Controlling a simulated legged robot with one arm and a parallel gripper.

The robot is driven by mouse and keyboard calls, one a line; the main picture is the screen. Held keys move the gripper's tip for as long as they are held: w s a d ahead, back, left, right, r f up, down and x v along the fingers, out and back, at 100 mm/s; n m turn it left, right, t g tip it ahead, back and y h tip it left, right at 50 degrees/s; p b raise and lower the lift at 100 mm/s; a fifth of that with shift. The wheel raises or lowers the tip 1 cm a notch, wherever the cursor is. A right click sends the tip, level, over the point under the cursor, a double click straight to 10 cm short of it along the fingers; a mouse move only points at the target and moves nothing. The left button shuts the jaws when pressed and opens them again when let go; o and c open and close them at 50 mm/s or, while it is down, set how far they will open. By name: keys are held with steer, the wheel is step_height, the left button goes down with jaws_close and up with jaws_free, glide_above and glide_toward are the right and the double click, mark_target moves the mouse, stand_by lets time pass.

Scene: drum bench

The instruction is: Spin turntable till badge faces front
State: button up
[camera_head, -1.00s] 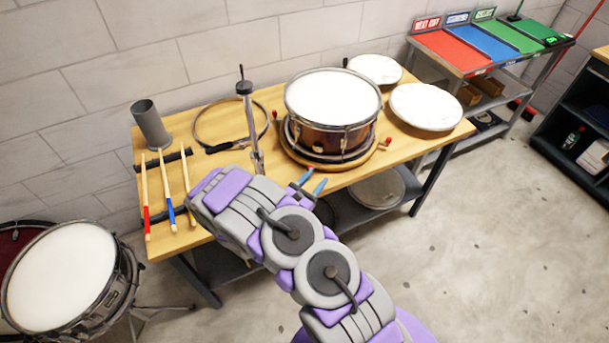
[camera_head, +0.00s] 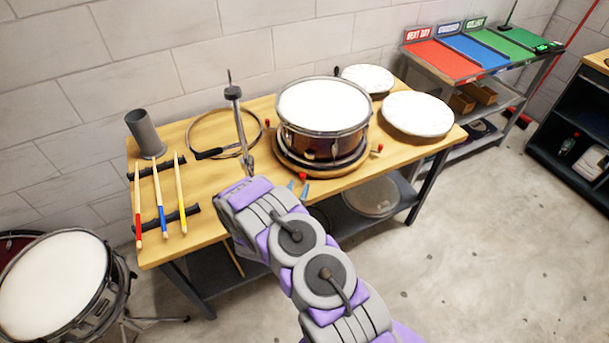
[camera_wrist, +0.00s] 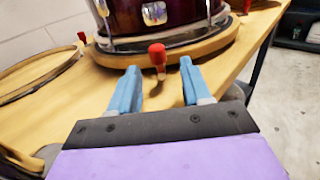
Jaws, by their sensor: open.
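The drum (camera_head: 322,118) has a white head and a dark red shell. It sits on a round wooden turntable (camera_head: 345,166) on the bench. Red-tipped pegs stick out around the turntable's edge; one peg (camera_wrist: 158,58) shows in the wrist view. A silver badge (camera_wrist: 154,13) is on the shell there, above that peg and slightly left of it. My gripper (camera_wrist: 158,85) is open, its two blue fingers on either side of the peg, with gaps to both. In the head view the blue fingertips (camera_head: 298,189) are at the turntable's front edge.
The wooden bench (camera_head: 205,185) also holds a metal stand (camera_head: 240,125), a hoop (camera_head: 196,150), drumsticks (camera_head: 159,195), a grey cup (camera_head: 144,133) and white round heads (camera_head: 418,113). A snare drum (camera_head: 55,285) stands at left. Open floor lies at right.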

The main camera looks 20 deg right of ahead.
mark_target(302, 179)
steer(key=b+x, duration=0.1)
steer(key=x, duration=0.4)
steer(key=shift+w+d, duration=0.1)
steer(key=shift+w, duration=0.25)
steer(key=shift+x, duration=0.9)
jaws_close()
